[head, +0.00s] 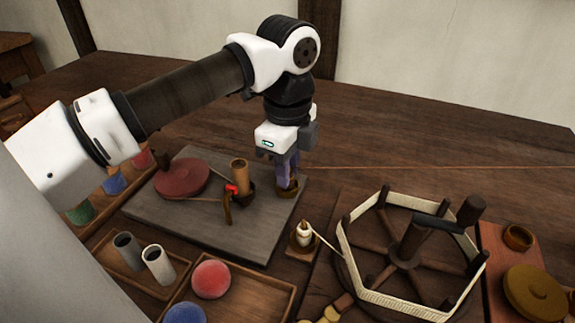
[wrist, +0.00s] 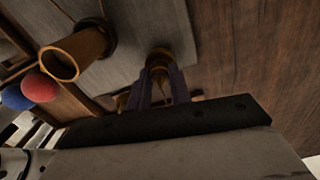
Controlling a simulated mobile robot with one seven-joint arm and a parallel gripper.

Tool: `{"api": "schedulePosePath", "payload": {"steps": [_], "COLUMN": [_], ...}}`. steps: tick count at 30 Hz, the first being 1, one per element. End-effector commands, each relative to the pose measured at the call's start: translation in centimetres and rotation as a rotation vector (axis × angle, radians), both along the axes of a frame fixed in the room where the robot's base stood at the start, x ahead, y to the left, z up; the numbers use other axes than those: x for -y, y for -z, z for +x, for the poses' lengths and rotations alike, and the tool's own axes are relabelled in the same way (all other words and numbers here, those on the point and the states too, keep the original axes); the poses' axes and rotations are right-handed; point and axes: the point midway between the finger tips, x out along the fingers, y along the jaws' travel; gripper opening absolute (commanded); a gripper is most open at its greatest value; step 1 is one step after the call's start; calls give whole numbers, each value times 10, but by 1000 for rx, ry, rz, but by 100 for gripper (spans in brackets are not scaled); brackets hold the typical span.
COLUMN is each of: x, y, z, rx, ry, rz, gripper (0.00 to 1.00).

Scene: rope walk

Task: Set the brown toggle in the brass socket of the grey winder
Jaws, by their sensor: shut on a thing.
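The grey winder (head: 215,235) is a flat grey board with a dull red wheel (head: 182,177) at its left. The brass socket (head: 288,188) is a low round cup at the board's right edge. My gripper (head: 288,176) points straight down over it, its purple fingers reaching to its rim. In the wrist view the fingers (wrist: 160,92) are shut on a small brown piece (wrist: 159,78), which I take for the brown toggle; it is mostly hidden. It lines up with the socket's ring (wrist: 158,55), but I cannot tell how deep it sits.
A tall tan hollow cylinder (head: 240,176) stands on the board left of my gripper, beside a red piece (head: 231,189). A spoked reel (head: 408,250) and a small white-topped post (head: 303,234) stand to the right. Trays with cups and balls (head: 210,279) lie in front. The table behind is clear.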

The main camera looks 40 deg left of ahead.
Motion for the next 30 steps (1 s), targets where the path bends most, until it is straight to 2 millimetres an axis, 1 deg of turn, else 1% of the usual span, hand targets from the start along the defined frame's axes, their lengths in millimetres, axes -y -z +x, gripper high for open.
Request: {"api": "schedulePosePath", "payload": {"steps": [26,27,30], "x": [0,0,0], "y": [3,3,3], "z": [0,0,0], "rx": [0,0,0], "ry": [0,0,0], "rz": [0,0,0], "gripper": [7,25,38]}}
